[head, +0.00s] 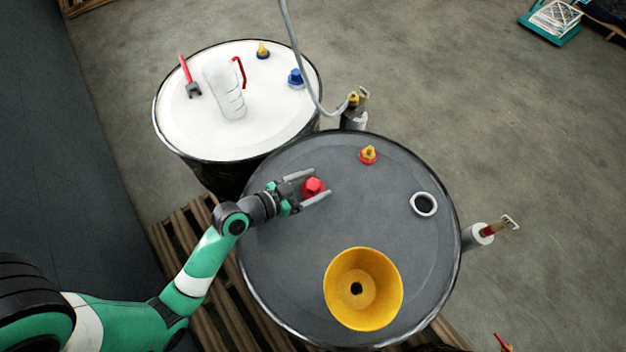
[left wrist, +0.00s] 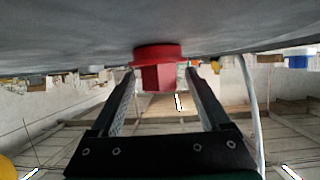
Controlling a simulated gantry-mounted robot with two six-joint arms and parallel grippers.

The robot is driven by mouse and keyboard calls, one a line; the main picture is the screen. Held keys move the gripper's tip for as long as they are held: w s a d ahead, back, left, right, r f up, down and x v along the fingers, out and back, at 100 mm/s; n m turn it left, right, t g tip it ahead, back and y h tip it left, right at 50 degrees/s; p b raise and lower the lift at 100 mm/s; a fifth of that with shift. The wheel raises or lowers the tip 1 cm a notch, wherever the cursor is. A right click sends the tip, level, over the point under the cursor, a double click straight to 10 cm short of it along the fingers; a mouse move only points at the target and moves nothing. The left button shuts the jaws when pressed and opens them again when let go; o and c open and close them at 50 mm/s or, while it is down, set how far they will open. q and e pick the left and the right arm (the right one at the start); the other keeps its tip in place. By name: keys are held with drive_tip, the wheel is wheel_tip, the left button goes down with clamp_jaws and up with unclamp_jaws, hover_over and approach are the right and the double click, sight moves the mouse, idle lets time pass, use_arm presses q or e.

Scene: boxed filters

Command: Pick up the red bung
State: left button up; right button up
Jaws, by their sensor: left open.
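The red bung (head: 313,187) sits on the grey drum lid (head: 290,250), left of its middle. In the left wrist view the bung (left wrist: 157,66) shows as a flanged red plug against the grey lid surface. My left gripper (head: 322,186) is open, with one finger on each side of the bung. In the left wrist view its two fingertips (left wrist: 160,70) reach to either side of the bung; whether they touch it I cannot tell. My right gripper is in no view.
A yellow funnel (head: 341,307), an open bung hole (head: 424,204) and a red-yellow fitting (head: 368,154) are on the grey lid. A white drum (head: 180,125) behind carries a clear jug (head: 226,90), a wrench (head: 189,78) and a blue cap (head: 296,78). A hose (head: 300,60) hangs between.

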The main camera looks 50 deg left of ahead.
use_arm(q)
clamp_jaws()
drive_tip(key=shift+r, duration=0.1)
